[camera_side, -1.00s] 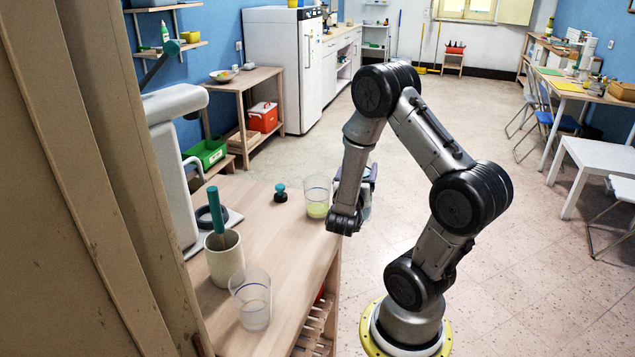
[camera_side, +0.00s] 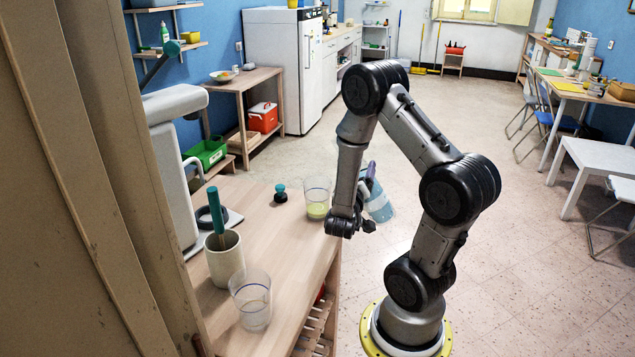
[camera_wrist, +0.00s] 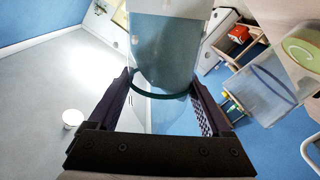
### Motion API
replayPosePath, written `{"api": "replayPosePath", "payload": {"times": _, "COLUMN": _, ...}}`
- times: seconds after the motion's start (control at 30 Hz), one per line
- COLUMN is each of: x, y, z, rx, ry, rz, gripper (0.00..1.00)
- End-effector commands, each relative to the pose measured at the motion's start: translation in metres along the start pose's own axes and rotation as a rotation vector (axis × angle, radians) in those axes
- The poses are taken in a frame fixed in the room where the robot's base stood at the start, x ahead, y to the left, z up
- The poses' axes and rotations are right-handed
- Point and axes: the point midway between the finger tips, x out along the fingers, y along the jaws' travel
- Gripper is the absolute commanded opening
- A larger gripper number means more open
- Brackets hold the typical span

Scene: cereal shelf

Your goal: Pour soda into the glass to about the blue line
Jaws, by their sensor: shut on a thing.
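My gripper (camera_wrist: 163,92) is shut on a see-through bluish container (camera_wrist: 165,50) with a dark teal ring around it. In the side view the container (camera_side: 379,206) shows to the right of my wrist, leaning, partly hidden by the arm. A clear glass (camera_side: 317,197) with yellow-green liquid low in it stands upright near the table's right edge, left of my gripper and apart from it. This glass appears at the right of the wrist view (camera_wrist: 262,92). A second clear glass (camera_side: 251,301) stands at the front of the table.
On the wooden table (camera_side: 285,248) stand a cream cup (camera_side: 225,260) with a teal-handled tool, a small teal-topped object (camera_side: 281,194) and a grey machine (camera_side: 172,165) at the left. The middle of the table is clear. Open floor lies to the right.

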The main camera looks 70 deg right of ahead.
Motion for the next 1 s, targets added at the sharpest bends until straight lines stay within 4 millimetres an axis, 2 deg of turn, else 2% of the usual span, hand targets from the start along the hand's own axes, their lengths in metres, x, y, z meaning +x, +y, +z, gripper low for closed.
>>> {"api": "replayPosePath", "payload": {"times": 0.13, "x": 0.001, "y": -0.003, "z": 0.001, "rx": -0.071, "ry": 0.000, "rz": 0.002, "gripper": 0.16}}
{"api": "replayPosePath", "payload": {"times": 0.53, "x": 0.001, "y": -0.003, "z": 0.020, "rx": -0.273, "ry": -0.013, "rz": 0.004, "gripper": 0.16}}
{"api": "replayPosePath", "payload": {"times": 1.0, "x": 0.001, "y": -0.003, "z": 0.026, "rx": -0.333, "ry": -0.015, "rz": 0.005, "gripper": 0.16}}
